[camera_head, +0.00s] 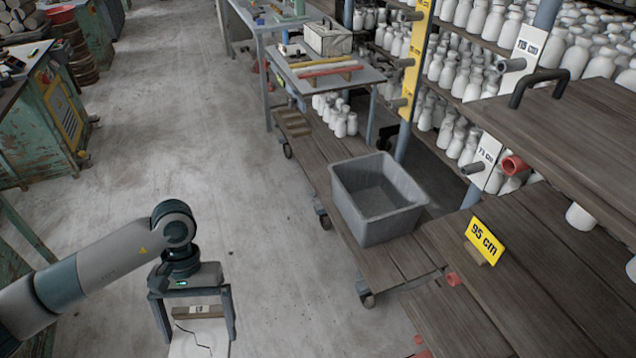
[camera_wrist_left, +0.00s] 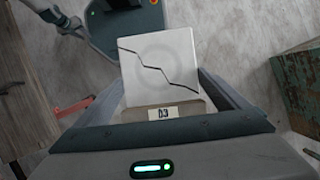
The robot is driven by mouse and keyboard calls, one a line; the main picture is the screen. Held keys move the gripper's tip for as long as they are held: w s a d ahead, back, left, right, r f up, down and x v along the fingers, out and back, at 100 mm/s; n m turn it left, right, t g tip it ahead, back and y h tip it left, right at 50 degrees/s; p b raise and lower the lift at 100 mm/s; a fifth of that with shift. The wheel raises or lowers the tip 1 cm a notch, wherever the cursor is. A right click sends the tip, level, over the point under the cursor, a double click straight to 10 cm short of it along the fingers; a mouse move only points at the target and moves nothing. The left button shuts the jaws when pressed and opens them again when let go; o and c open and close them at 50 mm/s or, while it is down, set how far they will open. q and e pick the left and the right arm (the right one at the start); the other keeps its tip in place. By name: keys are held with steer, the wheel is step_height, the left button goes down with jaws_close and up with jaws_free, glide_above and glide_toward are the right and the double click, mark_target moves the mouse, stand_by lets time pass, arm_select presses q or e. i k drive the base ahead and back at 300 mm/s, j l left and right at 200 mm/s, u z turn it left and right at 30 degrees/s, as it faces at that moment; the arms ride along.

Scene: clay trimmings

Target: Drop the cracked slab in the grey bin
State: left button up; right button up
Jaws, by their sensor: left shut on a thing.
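The cracked slab (camera_head: 197,342) is a pale square plate with a dark jagged crack across it. My left gripper (camera_head: 194,335) is shut on it at the lower left of the head view, over the open floor. In the left wrist view the slab (camera_wrist_left: 160,62) sticks out beyond the jaws, with a brown strip and a tag marked D3 at its near edge. The grey bin (camera_head: 378,220) stands on a low wooden cart, to the right of and farther away than the left gripper. Its inside looks empty. My right gripper is not in view.
The wooden cart (camera_head: 300,150) has casters along its near side. A wooden table (camera_head: 530,260) with a yellow 95 cm sign is at the right. Shelves of white bottles (camera_head: 440,90) stand behind. The concrete floor (camera_head: 190,120) is clear between cart and green cabinets.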

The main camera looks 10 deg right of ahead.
mark_target(371, 213)
steer(key=i+j+z, duration=0.15)
steer(key=i+z, duration=0.3)
steer(key=i+j+z, duration=0.25)
steer(key=z, duration=0.25)
steer(key=i+j+z, duration=0.6)
steer(key=j+z, duration=0.3)
steer(key=i+j+z, duration=0.15)
steer(key=j+z, duration=0.3)
steer(key=j, duration=0.2)
